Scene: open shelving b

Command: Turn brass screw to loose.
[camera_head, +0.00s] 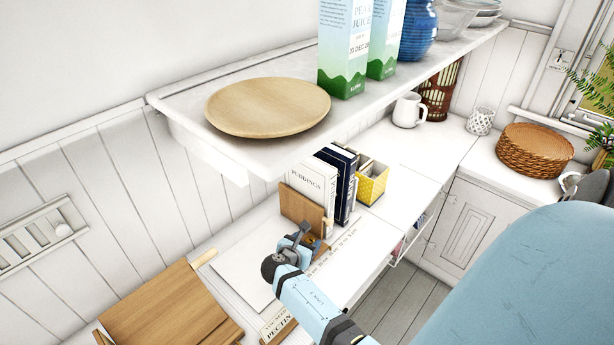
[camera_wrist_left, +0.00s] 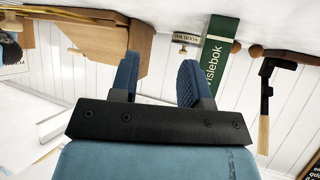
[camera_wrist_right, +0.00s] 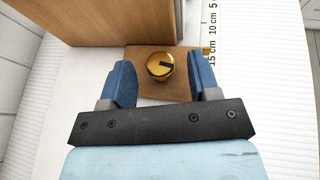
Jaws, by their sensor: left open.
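The brass screw (camera_wrist_right: 160,67) shows in the right wrist view as a round gold knob with a dark mark pointing right. It sits on the wooden foot (camera_wrist_right: 150,92) of a bookend (camera_head: 301,208). In the head view I cannot make out the screw near my right gripper (camera_head: 300,240). In the right wrist view my right gripper (camera_wrist_right: 158,78) is open, with one finger on each side of the screw and visible gaps to it. My left gripper (camera_wrist_left: 157,75) is open and empty in its wrist view, away from the screw.
Books (camera_head: 316,180) stand behind the bookend, beside a yellow box (camera_head: 371,184). A white shelf (camera_head: 240,158) with a wooden plate (camera_head: 267,106) and cartons (camera_head: 344,50) overhangs. A printed ruler (camera_wrist_right: 211,42) lies beside the foot. A wooden board (camera_head: 165,310) is at lower left.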

